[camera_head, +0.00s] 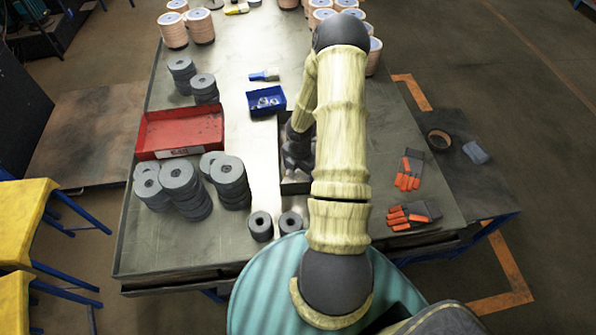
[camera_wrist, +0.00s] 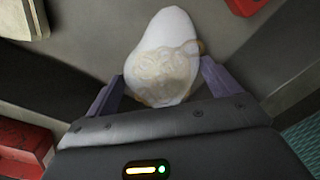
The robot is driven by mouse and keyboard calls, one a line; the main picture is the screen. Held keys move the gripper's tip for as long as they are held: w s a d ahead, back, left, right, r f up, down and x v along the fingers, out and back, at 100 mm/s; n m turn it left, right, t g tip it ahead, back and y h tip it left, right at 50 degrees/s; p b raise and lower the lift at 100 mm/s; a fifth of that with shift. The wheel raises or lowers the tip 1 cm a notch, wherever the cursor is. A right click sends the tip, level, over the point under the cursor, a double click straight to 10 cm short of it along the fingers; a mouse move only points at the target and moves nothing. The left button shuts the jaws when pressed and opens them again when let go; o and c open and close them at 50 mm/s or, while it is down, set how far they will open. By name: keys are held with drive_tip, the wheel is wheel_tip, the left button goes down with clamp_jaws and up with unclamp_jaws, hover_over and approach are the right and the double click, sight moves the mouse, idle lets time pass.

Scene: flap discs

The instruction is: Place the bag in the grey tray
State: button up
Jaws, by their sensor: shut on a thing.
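The bag (camera_wrist: 165,50) is whitish and see-through, with pale tan contents. In the wrist view it sits between the two fingers of my gripper (camera_wrist: 163,80), which is shut on it. In the head view my arm hides the bag, and my gripper (camera_head: 298,145) shows only in part as dark shapes left of the arm. The grey tray (camera_head: 296,187) lies on the table under and beside the gripper, with its right part hidden by my arm. Grey surfaces show around the bag in the wrist view; I cannot tell the bag's height over the tray.
A small blue bin (camera_head: 266,101) stands just beyond the tray. A red bin (camera_head: 180,130) and stacks of grey discs (camera_head: 180,180) stand to the left. Orange-handled items (camera_head: 408,170) lie to the right.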

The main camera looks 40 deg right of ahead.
sight(300, 171)
drive_tip(key=o, duration=1)
drive_tip(key=shift+d, duration=0.1)
drive_tip(key=shift+s+r, duration=0.1)
drive_tip(key=shift+r, duration=0.15)
wheel_tip(300, 171, up, 12)
drive_tip(key=shift+f+p, duration=0.15)
drive_tip(key=shift+p, duration=0.2)
